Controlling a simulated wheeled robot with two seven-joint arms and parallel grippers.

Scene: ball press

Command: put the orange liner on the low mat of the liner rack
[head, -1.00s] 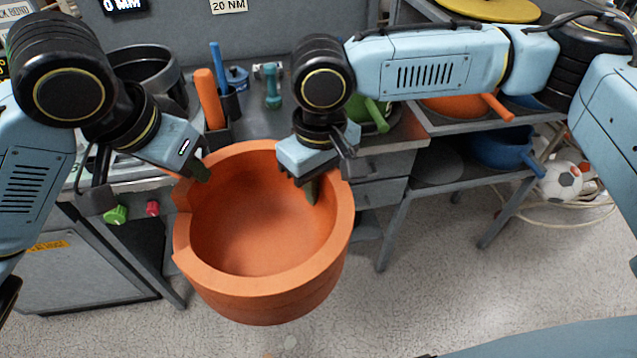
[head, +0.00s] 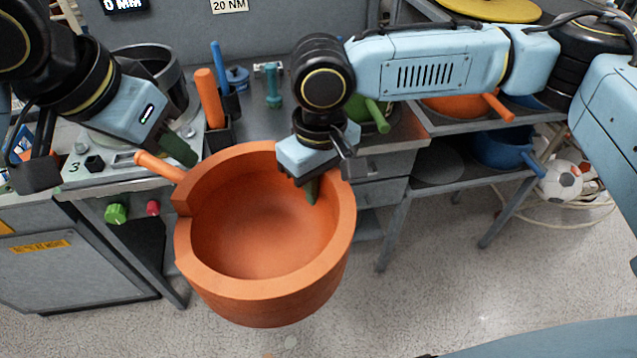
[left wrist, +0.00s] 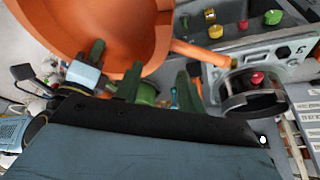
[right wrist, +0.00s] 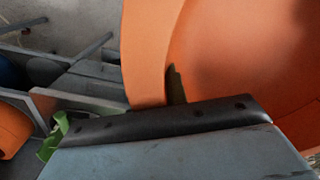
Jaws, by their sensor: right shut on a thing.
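The orange liner (head: 265,287), a large bowl with a notched rim and a stub handle (head: 158,167), hangs in the air in front of the bench. My right gripper (head: 310,188) is shut on its back-right rim; the right wrist view shows one finger (right wrist: 175,85) against the wall. My left gripper (head: 178,150) is open and empty, above the handle and apart from the liner; its parted fingers show in the left wrist view (left wrist: 158,82). The liner rack (head: 480,185) stands at the right. A bare round grey mat (head: 437,165) lies on its lower shelf.
A blue liner (head: 500,150) sits beside the mat on the lower shelf. Another orange piece (head: 452,106) and a green handle (head: 377,115) are on the level above. Tools and a press pot (head: 150,70) crowd the bench. The floor in front is clear.

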